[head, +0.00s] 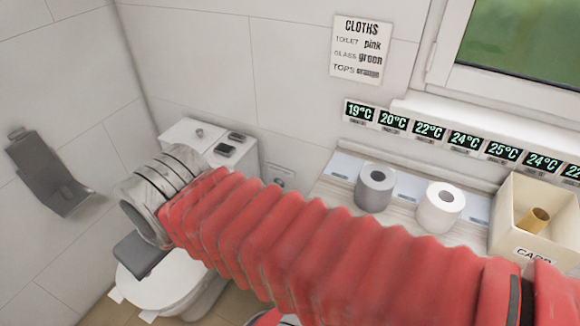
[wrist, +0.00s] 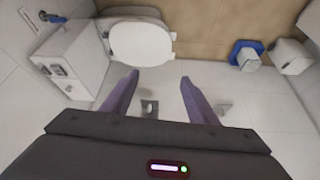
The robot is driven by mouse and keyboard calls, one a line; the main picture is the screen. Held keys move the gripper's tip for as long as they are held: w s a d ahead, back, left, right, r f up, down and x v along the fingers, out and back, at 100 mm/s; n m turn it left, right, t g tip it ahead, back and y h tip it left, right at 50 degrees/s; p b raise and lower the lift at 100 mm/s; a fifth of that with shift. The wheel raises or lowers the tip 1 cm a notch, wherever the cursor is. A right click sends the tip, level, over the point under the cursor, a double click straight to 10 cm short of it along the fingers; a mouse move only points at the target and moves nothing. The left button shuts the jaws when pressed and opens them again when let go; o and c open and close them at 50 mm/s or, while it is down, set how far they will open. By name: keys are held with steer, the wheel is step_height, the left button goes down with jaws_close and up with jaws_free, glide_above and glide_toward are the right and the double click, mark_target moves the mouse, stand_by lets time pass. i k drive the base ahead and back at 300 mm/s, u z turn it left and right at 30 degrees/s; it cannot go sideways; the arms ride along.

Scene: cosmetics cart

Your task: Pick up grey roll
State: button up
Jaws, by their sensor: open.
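The grey roll (head: 375,187) stands upright on the shelf below the window in the head view, left of a white roll (head: 440,208). I do not make it out in the wrist view. My red-sleeved arm crosses the head view, its end far left of the grey roll, near the toilet. The fingertips are not clear there. In the wrist view my gripper (wrist: 156,78) has its two purple-grey fingers spread wide, with nothing held between them.
The shelf (head: 333,195) also bears a box (head: 514,225) marked CARD with a brown tube inside. The white toilet (head: 175,285) stands at lower left, also in the wrist view (wrist: 140,43). A dark holder (head: 47,172) is on the left wall.

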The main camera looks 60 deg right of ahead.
mark_target(376, 183)
steer(key=z, duration=1.8)
steer(key=k, duration=0.35)
steer(key=z, duration=0.05)
